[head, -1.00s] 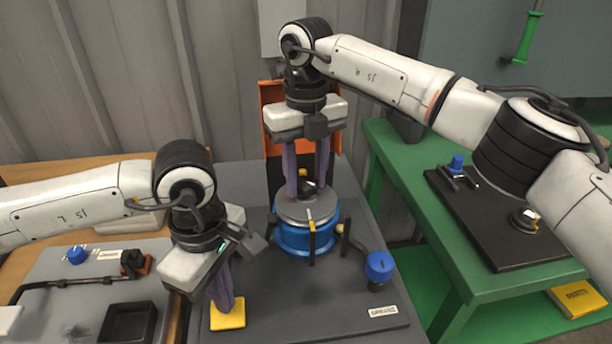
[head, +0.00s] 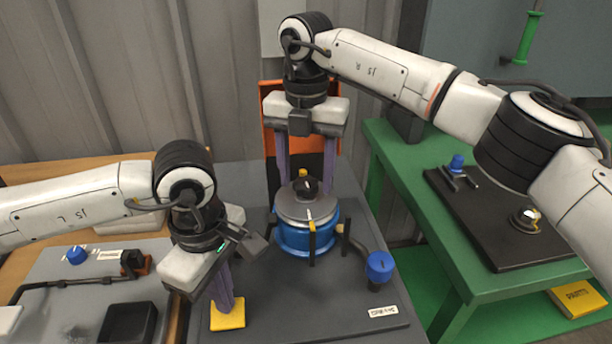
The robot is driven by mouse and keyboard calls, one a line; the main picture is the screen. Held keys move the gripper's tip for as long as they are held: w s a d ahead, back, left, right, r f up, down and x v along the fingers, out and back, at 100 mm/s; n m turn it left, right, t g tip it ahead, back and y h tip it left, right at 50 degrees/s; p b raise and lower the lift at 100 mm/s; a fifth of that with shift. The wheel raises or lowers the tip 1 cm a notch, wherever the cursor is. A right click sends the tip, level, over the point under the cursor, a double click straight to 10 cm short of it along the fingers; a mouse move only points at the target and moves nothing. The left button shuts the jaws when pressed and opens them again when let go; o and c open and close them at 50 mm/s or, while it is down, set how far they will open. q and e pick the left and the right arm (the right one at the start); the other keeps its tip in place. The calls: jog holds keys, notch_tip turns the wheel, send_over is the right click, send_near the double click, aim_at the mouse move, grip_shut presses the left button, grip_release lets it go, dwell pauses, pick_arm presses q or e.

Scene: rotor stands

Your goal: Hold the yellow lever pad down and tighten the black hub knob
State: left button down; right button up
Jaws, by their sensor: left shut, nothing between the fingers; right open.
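The yellow lever pad (head: 228,315) is at the front left of the grey stand plate. My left gripper (head: 229,306) is shut and empty, and its purple fingertips point down onto the pad and appear to touch it. The black hub knob (head: 305,186) sits on top of the grey disc (head: 308,208) of the blue rotor (head: 306,238). My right gripper (head: 305,188) is open around the hub knob, with a finger to its left and a finger to its right. Its fingers look apart from the knob; the exact gap is unclear.
A blue knob (head: 379,267) stands on the plate to the right of the rotor, and dark posts surround the rotor. An orange panel (head: 270,118) rises behind. A green table (head: 400,165) with another dark plate is at the right.

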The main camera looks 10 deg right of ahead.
jog(key=shift+r, duration=3.6)
pick_arm(q)
notch_tip(320, 180, up, 9)
jog(key=p, duration=0.4)
pick_arm(e)
notch_tip(320, 180, up, 4)
jog(key=shift+r, duration=0.1)
